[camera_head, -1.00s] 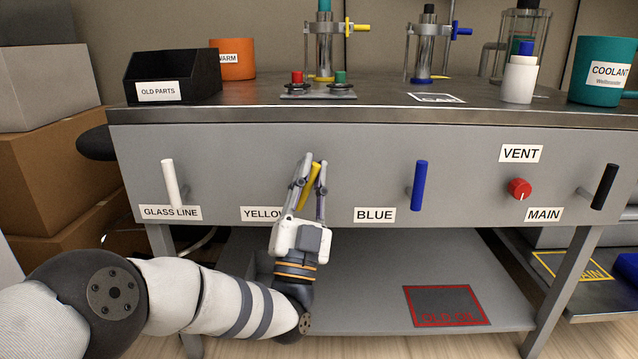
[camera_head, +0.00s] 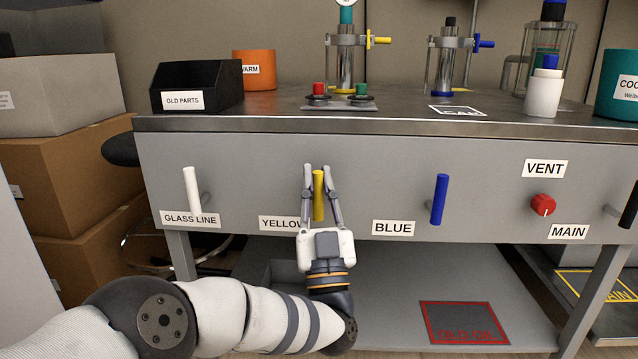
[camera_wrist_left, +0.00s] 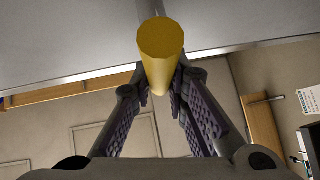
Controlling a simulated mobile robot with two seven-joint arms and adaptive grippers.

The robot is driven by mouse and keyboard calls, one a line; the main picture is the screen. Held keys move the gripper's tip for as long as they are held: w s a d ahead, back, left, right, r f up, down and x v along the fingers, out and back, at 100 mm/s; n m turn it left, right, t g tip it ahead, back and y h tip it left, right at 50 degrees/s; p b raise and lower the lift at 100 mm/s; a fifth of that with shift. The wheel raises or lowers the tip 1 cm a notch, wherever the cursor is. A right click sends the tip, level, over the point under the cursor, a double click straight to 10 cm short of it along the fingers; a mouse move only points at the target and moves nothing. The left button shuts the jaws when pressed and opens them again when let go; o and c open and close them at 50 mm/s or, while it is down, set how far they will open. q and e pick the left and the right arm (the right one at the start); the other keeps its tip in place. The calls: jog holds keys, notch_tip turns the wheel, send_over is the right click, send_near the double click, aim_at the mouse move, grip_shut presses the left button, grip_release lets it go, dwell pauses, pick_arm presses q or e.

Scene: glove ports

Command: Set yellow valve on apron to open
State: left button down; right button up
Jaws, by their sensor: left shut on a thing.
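The yellow valve handle (camera_head: 318,203) stands about upright on the grey apron (camera_head: 385,165), above the partly hidden YELLOW label (camera_head: 278,223). My left gripper (camera_head: 317,173) reaches up from below, with one finger on each side of the handle, and is shut on it. In the left wrist view the handle (camera_wrist_left: 160,45) is large, its end facing the camera, between the fingers (camera_wrist_left: 158,88). My right gripper is not in view.
On the apron, a white handle (camera_head: 192,190) is left, a blue handle (camera_head: 439,199) right, then a red knob (camera_head: 543,204) and a black handle (camera_head: 630,205). Brown boxes (camera_head: 70,180) stand left. A lower shelf (camera_head: 385,270) lies beneath.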

pick_arm(q)
jog(key=c, duration=1.5)
grip_release()
jog(key=shift+c, duration=0.2)
jog(key=v, duration=1.2)
